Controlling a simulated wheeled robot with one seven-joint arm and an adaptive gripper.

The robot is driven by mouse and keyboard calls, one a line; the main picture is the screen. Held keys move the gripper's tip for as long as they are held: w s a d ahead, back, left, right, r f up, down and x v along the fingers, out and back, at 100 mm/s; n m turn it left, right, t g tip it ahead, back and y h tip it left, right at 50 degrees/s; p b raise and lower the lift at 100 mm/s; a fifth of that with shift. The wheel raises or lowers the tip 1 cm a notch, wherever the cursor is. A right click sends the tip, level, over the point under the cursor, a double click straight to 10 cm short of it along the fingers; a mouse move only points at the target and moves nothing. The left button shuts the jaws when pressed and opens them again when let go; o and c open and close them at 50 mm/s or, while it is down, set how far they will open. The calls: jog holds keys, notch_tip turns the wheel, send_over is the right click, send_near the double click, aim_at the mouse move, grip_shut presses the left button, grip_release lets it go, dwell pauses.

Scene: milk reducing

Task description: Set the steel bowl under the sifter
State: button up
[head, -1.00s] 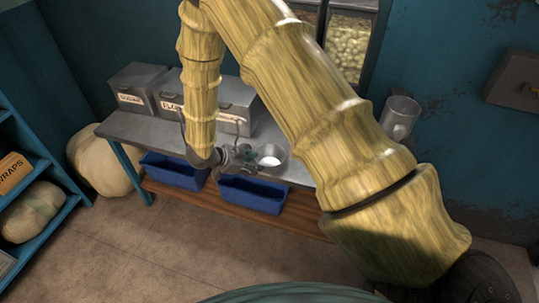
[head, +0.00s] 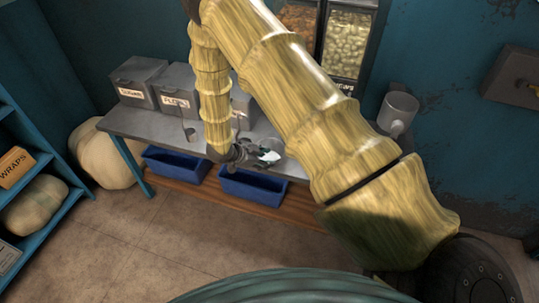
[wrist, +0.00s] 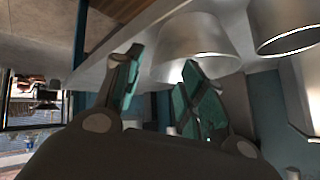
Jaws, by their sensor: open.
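The steel bowl (head: 275,146) stands on the counter in the head view, partly covered by my gripper (head: 254,154). In the wrist view my gripper (wrist: 158,88) is open, with its teal-padded fingers apart. A shiny steel vessel (wrist: 200,42), seemingly the bowl, shows just beyond and between the fingertips. I cannot tell whether they touch it. A second steel vessel (wrist: 283,22) at the right of the wrist view may be the same one.
Grey labelled bins (head: 174,92) stand at the back left of the counter (head: 125,122). Blue tubs (head: 252,189) sit on the shelf below its front edge. A blue rack (head: 45,190) and a sack (head: 100,160) are at the left. The floor in front is clear.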

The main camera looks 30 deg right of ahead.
jog(key=shift+p+x, duration=0.35)
jog(key=shift+x, duration=1.15)
grip_shut()
jog(key=shift+r+b, duration=0.5)
jog(key=shift+r, duration=0.2)
jog(key=shift+r+b, duration=0.45)
jog(key=shift+r, duration=0.45)
jog(key=s+a+r+b, duration=0.1)
jog(key=s+a+b, duration=0.1)
jog(key=s, duration=0.5)
jog(key=s+a+b, duration=0.2)
jog(key=s+a, duration=0.2)
jog(key=s, duration=0.3)
jog(key=shift+s+a+r, duration=0.3)
jog(key=shift+a+r, duration=0.05)
jog(key=shift+r, duration=0.05)
